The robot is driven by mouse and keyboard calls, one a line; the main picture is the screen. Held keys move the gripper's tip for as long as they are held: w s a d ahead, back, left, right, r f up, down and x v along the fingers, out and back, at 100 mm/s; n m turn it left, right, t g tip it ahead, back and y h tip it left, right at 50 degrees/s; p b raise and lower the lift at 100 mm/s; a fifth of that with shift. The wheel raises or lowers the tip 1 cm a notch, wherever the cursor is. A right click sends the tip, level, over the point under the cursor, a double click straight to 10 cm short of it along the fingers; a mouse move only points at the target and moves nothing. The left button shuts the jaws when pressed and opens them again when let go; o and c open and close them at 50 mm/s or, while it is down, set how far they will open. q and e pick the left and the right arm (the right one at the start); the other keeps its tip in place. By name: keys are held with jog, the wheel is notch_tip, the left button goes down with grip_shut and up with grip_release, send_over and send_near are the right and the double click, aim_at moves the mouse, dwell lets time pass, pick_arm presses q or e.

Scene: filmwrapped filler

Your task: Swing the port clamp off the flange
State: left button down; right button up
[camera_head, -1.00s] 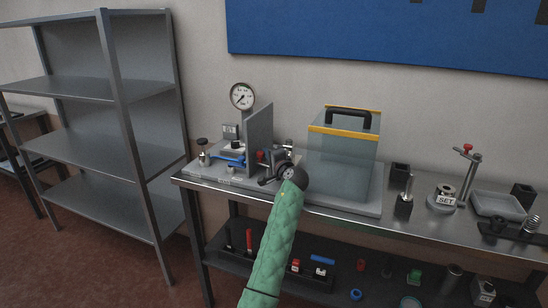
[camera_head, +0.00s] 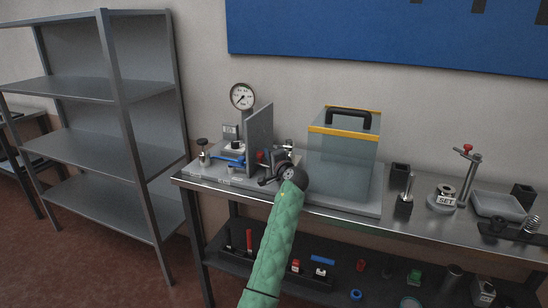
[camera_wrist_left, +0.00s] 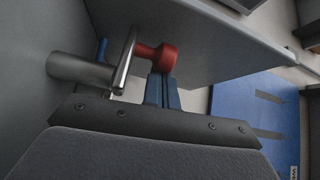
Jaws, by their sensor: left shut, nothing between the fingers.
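My left gripper (camera_head: 268,172) is at the fixture on the bench, just right of an upright grey plate (camera_head: 259,127). Its two blue fingers (camera_wrist_left: 162,90) are shut with nothing between them, in the left wrist view. The fingertips are right beside a red knob (camera_wrist_left: 163,57) on a bent metal bar (camera_wrist_left: 125,62); whether they touch it I cannot tell. A metal cylinder (camera_wrist_left: 80,70) lies behind the bar. These look like parts of the port clamp and flange, but which is which is unclear. In the head view my gripper and wrist partly hide them. My right gripper is not in view.
A clear box with yellow edging (camera_head: 342,160) stands close right of my gripper. A pressure gauge (camera_head: 242,96) and blue-handled valve (camera_head: 228,160) are left of the plate. Small parts and a tray (camera_head: 498,205) occupy the bench's right side. A grey shelf (camera_head: 100,150) stands left.

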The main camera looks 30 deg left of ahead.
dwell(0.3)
pick_arm(q)
jog(key=b+v, duration=0.1)
jog(key=v, duration=0.5)
jog(key=shift+d+f, duration=0.1)
jog(key=shift+d, duration=0.05)
jog(key=shift+b+v, duration=0.3)
jog(key=shift+v, duration=0.5)
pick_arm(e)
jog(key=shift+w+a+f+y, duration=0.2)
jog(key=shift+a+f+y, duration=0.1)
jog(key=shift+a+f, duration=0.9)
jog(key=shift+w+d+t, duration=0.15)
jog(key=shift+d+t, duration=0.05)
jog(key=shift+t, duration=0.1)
